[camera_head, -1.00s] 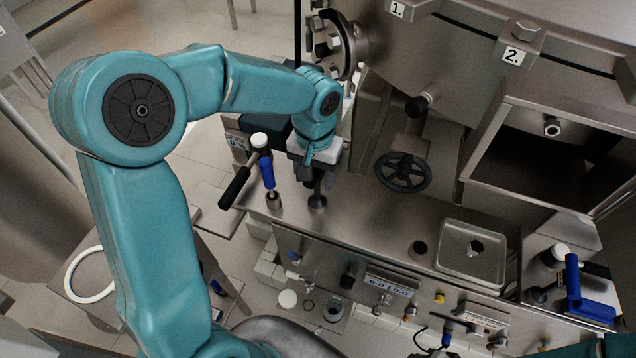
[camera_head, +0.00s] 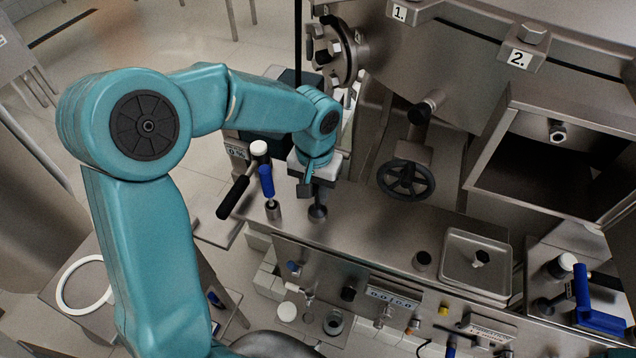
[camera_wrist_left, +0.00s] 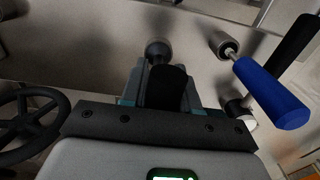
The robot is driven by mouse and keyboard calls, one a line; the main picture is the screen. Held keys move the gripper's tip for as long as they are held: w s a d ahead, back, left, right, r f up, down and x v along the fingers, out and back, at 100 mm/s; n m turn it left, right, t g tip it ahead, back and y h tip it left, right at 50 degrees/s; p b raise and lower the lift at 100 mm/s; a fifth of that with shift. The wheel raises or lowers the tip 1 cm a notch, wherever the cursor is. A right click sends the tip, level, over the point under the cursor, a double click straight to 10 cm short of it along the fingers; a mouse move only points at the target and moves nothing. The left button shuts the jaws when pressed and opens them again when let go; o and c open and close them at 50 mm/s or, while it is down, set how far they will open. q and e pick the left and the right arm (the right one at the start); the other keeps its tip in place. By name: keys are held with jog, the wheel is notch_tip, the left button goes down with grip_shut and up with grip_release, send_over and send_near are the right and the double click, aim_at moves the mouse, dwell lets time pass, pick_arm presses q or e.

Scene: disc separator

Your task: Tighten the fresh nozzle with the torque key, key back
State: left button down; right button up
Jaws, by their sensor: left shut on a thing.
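My left gripper (camera_head: 317,190) reaches down over the back of the steel bench, left of the handwheel. It is shut on a black-handled tool, whose black grip (camera_wrist_left: 167,88) shows between the fingers in the left wrist view. Below it a round grey foot (camera_wrist_left: 158,50) meets the bench; in the head view the dark lower part (camera_head: 317,212) stands upright there. I cannot tell for sure that this is the torque key. The fresh nozzle cannot be made out. My right gripper is not in view.
A blue-handled tool (camera_head: 267,181) and a black-handled tool with a white head (camera_head: 236,193) stand close left of the gripper. The handwheel (camera_head: 405,180) is to its right. A steel tray (camera_head: 455,272) holds a small dark part. A blue handle (camera_head: 583,295) is at the far right.

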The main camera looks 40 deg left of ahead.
pick_arm(q)
jog(key=shift+r+p, duration=2.7)
jog(key=shift+r, duration=1)
jog(key=shift+f, duration=0.1)
jog(key=shift+s, duration=0.1)
